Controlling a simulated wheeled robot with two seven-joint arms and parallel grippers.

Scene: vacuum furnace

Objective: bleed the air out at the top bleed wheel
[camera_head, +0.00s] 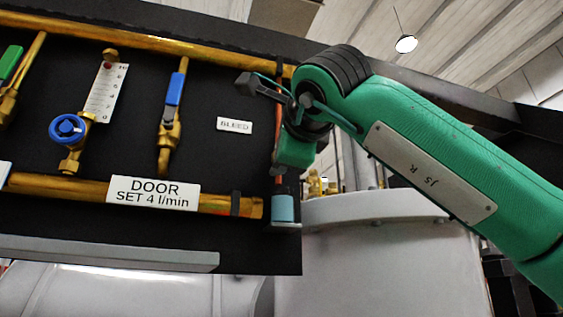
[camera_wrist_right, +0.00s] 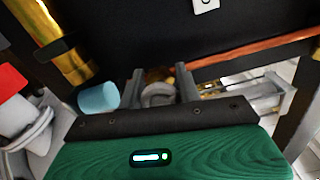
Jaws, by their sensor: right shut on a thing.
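My right arm comes in from the right in the head view, with its gripper (camera_head: 248,86) at the panel's upper right, above the BLEED label (camera_head: 234,125). In the right wrist view the two grey fingers (camera_wrist_right: 160,88) stand on either side of a small grey wheel (camera_wrist_right: 158,97), with brass behind it, and are shut on it. I cannot make out the wheel in the head view. A light blue cup (camera_head: 283,208) stands below on a small ledge; it also shows in the wrist view (camera_wrist_right: 98,97). My left gripper is not in view.
A brass pipe (camera_head: 150,38) runs along the panel top, and a lower one (camera_head: 60,187) carries a DOOR label (camera_head: 153,192). A blue knob (camera_head: 67,129) and a blue lever (camera_head: 175,88) are further left. A copper tube (camera_wrist_right: 250,50) crosses near the gripper. A white vessel (camera_head: 380,250) stands right.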

